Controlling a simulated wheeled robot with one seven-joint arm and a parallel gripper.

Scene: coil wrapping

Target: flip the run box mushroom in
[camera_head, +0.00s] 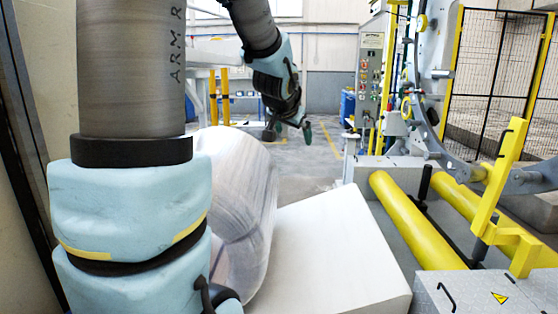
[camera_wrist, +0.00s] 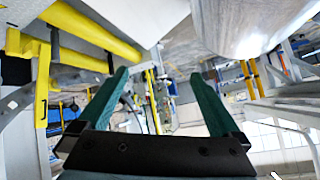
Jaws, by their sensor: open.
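A tall grey control panel (camera_head: 371,75) with rows of coloured buttons stands at the back, right of centre in the head view. It may be the run box; I cannot tell which button is the mushroom or how it is set. My gripper (camera_head: 289,132) hangs left of the panel and nearer to me, clear of it. In the wrist view my gripper (camera_wrist: 158,76) shows two green fingers spread wide apart with nothing between them. The wrist view is turned over, and I cannot make out the panel's buttons there.
A wrapped coil (camera_head: 245,205) stands left of a white block (camera_head: 335,255). Yellow rollers (camera_head: 410,220) and a grey ring machine (camera_head: 425,100) fill the right side. A black mesh fence (camera_head: 500,65) stands behind. Open floor (camera_head: 310,160) lies below my gripper.

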